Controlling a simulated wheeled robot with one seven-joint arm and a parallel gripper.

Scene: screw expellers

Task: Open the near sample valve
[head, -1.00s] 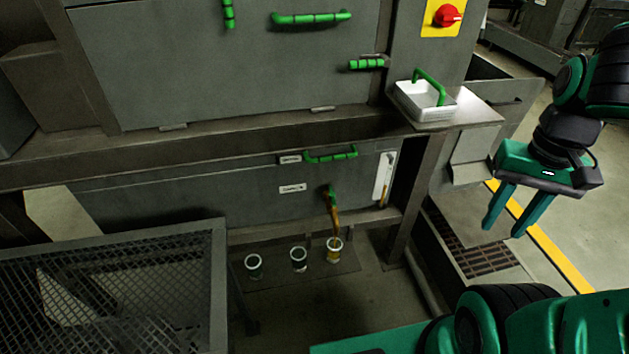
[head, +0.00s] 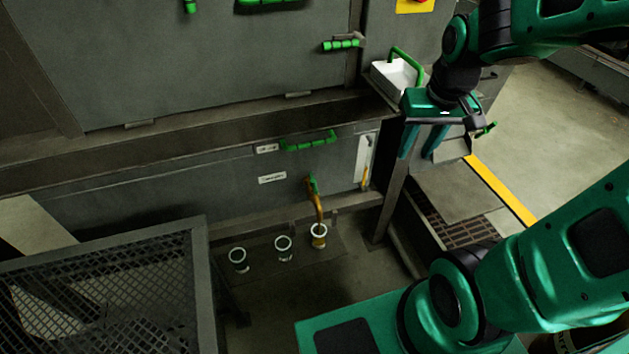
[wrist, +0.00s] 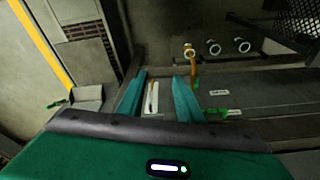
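The sample valve is a curved brass spout with a green lever (head: 313,186) on the lower grey panel. Its spout ends over a white-rimmed cup (head: 319,236). In the wrist view the brass spout (wrist: 193,68) shows just beyond and right of the fingers, with its cup (wrist: 189,50) at its end. My gripper (head: 420,150) is open and empty, in front of the corner post, to the right of the valve and higher in the picture. In the wrist view its fingers (wrist: 161,82) stand apart. I cannot tell the lever's exact setting.
Two more cups (head: 238,258) (head: 283,246) stand left of the valve's cup. A mesh-topped frame (head: 200,290) stands at the lower left. A sight gauge (head: 363,160) is right of the valve. Floor shows at right.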

